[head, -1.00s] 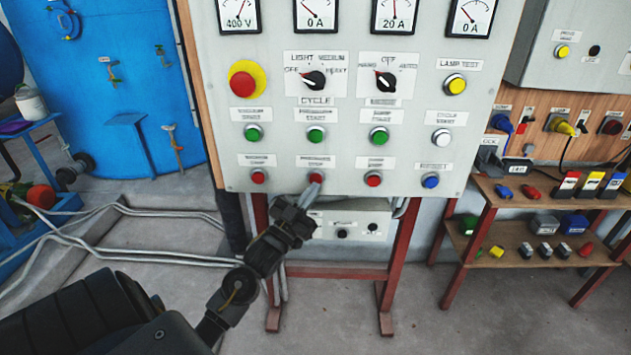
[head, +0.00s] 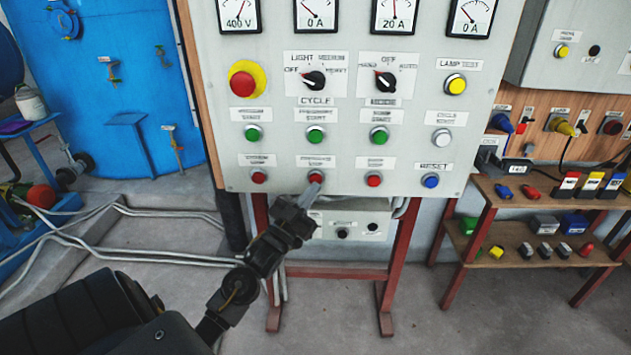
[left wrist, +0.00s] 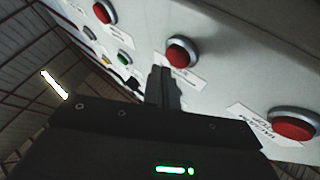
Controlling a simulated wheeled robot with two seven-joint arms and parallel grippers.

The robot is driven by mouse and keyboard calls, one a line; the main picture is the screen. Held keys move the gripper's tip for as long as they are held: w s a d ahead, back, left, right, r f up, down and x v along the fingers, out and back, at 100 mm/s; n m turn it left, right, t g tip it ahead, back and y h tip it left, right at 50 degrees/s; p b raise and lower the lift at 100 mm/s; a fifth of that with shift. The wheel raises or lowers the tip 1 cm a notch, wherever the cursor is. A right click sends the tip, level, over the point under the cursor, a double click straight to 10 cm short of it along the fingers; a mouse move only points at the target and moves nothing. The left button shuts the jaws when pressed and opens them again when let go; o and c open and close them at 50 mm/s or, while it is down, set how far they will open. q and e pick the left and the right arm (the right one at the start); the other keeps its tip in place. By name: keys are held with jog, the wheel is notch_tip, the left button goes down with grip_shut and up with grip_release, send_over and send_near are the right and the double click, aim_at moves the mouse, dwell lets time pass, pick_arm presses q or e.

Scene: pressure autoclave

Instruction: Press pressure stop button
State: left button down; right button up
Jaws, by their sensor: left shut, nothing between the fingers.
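The pressure stop button (head: 316,178) is a red round button in the bottom row of the grey control panel (head: 345,150), second from the left. It also shows in the left wrist view (left wrist: 181,51) with a silver collar. My left gripper (head: 308,193) is shut and empty, its fingertips at the lower edge of this button in the head view. In the left wrist view the finger ends (left wrist: 160,72) lie beside the button, partly over its label. I cannot tell whether they touch it. My right gripper is not in view.
Red stop buttons sit on both sides, the left one (head: 259,178) and the right one (head: 374,179). A blue reset button (head: 431,181) is further right. Green buttons (head: 316,135) are above. A small box (head: 350,222) hangs below the panel between red legs (head: 396,250).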

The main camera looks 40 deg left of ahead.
pick_arm(q)
jog(key=shift+w, duration=0.1)
jog(key=shift+w+a, duration=0.5)
jog(key=shift+w, duration=0.1)
dwell(0.8)
jog(key=shift+s+d, duration=0.1)
jog(key=shift+s, duration=0.05)
jog(key=shift+s+d+p, duration=0.4)
jog(key=shift+s+d, duration=0.05)
jog(key=shift+s, duration=0.1)
jog(key=shift+s+d+p, duration=0.5)
jog(key=shift+s+d, duration=0.25)
jog(key=shift+s, duration=0.25)
jog(key=shift+s+d+p, duration=0.45)
jog(key=shift+s+d, duration=0.3)
jog(key=shift+s, duration=0.25)
